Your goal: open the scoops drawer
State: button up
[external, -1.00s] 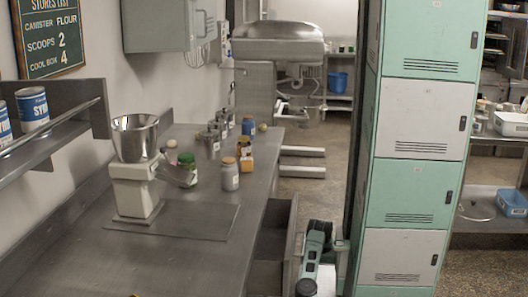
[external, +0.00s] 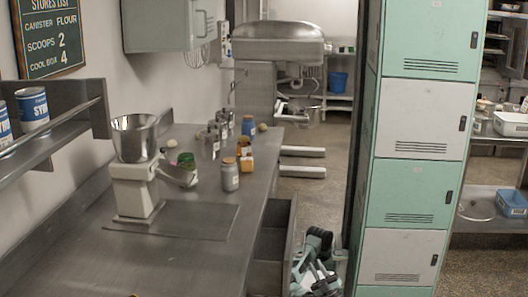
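A drawer (external: 291,243) under the right side of the steel counter stands pulled out, with its front panel away from the counter and its dark inside showing. I cannot read a label on it, and its lower part is cut off by the picture's bottom edge. My arm (external: 314,262), pale green, white and black, is folded low just right of the drawer front. My gripper's fingers cannot be made out among the arm links. I cannot tell whether it touches the drawer.
The counter (external: 190,264) holds a scale with a steel bowl (external: 134,137) and several jars and canisters. A tall green and white locker (external: 409,190) stands close on the right of my arm. Open floor (external: 300,198) lies beyond. A stores list board (external: 53,36) hangs at left.

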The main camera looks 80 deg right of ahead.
aim_at(304, 242)
jog(key=b+x, duration=0.3)
jog(key=x, duration=0.8)
jog(key=shift+s, duration=0.1)
jog(key=shift+c, duration=0.2)
grip_shut()
